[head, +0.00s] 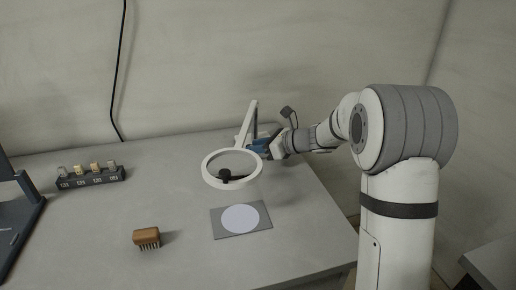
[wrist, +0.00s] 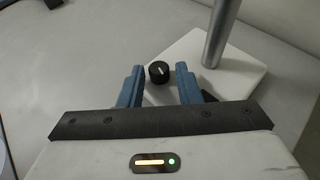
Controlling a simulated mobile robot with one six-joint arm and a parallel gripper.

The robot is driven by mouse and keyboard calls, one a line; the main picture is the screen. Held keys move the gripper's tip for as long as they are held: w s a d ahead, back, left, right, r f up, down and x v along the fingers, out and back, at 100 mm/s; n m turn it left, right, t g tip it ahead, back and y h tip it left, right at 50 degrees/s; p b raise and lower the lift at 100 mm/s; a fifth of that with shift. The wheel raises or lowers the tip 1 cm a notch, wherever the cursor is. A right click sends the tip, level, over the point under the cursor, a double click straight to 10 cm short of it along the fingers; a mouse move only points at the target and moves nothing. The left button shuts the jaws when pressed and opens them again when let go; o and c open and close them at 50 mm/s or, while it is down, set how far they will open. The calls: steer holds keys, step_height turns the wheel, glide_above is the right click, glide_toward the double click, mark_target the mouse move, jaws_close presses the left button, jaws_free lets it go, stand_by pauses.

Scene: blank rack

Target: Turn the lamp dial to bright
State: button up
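The lamp (head: 206,170) has a white ring head on an angled arm, standing near the back right of the table. The dial shows between the fingers, with a gap on both sides. I cannot tell how far beyond the fingertips it is. In the head view my gripper (head: 265,147) is behind the lamp ring's right side.
A grey pad with a pale disc (head: 240,218) lies in front of the lamp. A brown brush (head: 147,237) lies to its left. A dark rack (head: 92,178) with several small blocks stands at the back left. A dark stand (head: 22,225) is at the left edge.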

steer(key=shift+a, duration=0.1)
steer(key=shift+c, duration=0.5)
